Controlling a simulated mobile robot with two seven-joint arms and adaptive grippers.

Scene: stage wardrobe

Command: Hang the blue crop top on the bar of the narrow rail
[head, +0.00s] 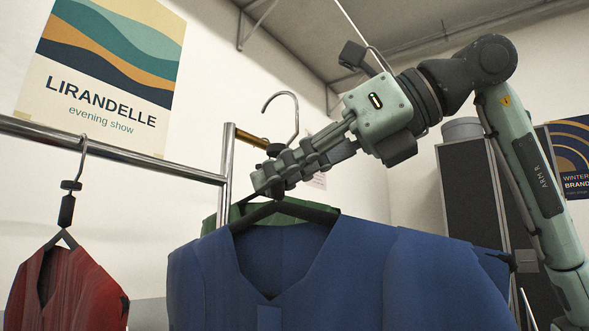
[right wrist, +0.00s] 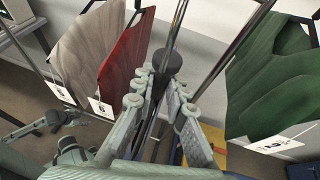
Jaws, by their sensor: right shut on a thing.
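The blue crop top (head: 340,265) hangs from a dark hanger at the bottom centre of the head view, its lower part cut off by the frame. My right gripper (head: 268,178) is shut on the hanger's neck, just above the collar. The silver hook (head: 282,97) stands up above the fingers, its opening facing left and down. A chrome rail bar (head: 110,153) runs in from the left to an upright post (head: 228,165). The hook is higher than this bar and right of the post. Its distance in depth cannot be told.
A red garment (head: 65,285) hangs on the chrome bar. A green garment (head: 300,210) is partly hidden behind the blue top, near a short brass-coloured bar (head: 250,139). The right wrist view also shows a grey garment (right wrist: 85,55). A dark cabinet (head: 470,190) stands at the right.

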